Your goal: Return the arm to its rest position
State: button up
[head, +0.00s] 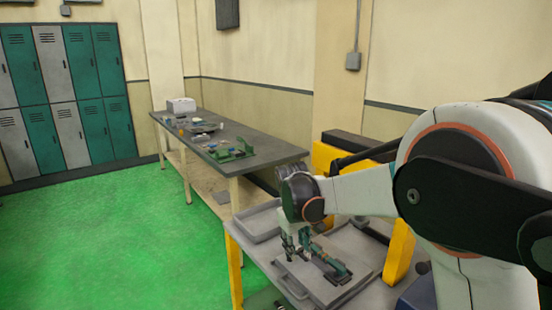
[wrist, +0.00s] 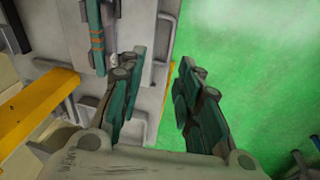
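My arm comes in from the right in the head view, with its wrist over the near table. My gripper (head: 291,246) points down above the grey tray (head: 335,291), beside a green fixture (head: 327,259). In the wrist view my gripper (wrist: 162,66) has its two teal fingers apart, with nothing between them. A teal part with orange bands (wrist: 96,35) lies to the left of the fingers in that view. The grey surface edge and green floor show behind the fingers. I cannot tell the exact gap between my gripper and the fixture.
A second shallow tray (head: 262,222) lies on the near table. A long workbench (head: 262,158) behind it carries a green fixture (head: 229,154), small parts and a white box (head: 181,105). A yellow frame (head: 399,254) stands by my arm. The green floor (head: 120,240) at left is clear.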

jog(key=s+d+r+m+t, duration=0.1)
jog(key=s+d+r+m, duration=0.1)
jog(key=s+d+r, duration=0.45)
jog(key=s+d+m+t, duration=0.2)
jog(key=s+d, duration=0.1)
jog(key=s, duration=0.9)
jog(key=s+d+r+m+t+y, duration=0.1)
jog(key=s+d, duration=0.3)
jog(key=s, duration=0.9)
jog(key=shift+d+m+t, duration=0.15)
jog(key=shift+m+t, duration=0.35)
